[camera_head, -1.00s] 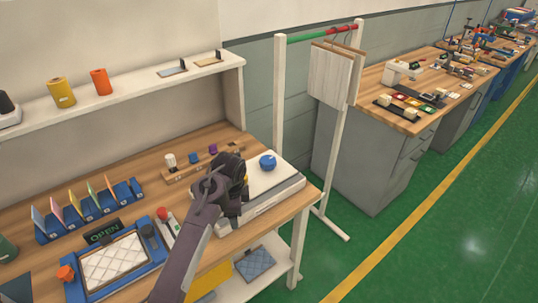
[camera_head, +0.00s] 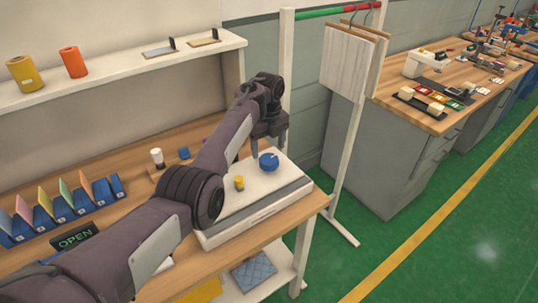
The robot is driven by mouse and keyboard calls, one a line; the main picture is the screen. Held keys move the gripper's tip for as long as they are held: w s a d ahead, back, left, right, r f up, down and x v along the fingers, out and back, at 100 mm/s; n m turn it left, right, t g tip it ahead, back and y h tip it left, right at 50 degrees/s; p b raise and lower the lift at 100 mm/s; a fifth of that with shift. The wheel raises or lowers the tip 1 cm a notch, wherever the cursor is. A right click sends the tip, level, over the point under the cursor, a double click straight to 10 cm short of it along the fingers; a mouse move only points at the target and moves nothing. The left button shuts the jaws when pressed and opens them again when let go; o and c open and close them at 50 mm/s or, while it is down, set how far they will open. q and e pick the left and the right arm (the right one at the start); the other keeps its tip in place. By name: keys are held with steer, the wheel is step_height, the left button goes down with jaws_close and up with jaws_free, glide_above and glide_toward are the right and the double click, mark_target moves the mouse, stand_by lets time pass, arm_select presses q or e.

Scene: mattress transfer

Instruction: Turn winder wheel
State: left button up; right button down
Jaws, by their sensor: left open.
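A white flat machine (camera_head: 250,205) with a grey edge sits at the right end of the wooden workbench. A round blue knob (camera_head: 268,161) with a pale mark stands on its top, and a small yellow peg (camera_head: 239,183) stands nearer me. I cannot tell for sure which part is the winder wheel. My left gripper (camera_head: 270,143) is open and points down just above and behind the blue knob, with nothing seen between its fingers. Whether a finger touches the knob is unclear. My left arm hides much of the bench. My right gripper is out of view.
A shelf (camera_head: 130,66) with yellow and orange spools runs above the bench. Blue holders with coloured cards (camera_head: 65,205) and an OPEN sign (camera_head: 75,237) stand at left. A white rack (camera_head: 286,60) with hanging boards rises close behind the gripper.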

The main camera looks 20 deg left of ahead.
mark_target(269, 158)
arm_select(q)
steer(key=f, duration=0.4)
steer(key=shift+w, duration=0.2)
steer(key=shift+f, duration=0.25)
steer(key=c, duration=1)
steer(key=shift+o, duration=0.2)
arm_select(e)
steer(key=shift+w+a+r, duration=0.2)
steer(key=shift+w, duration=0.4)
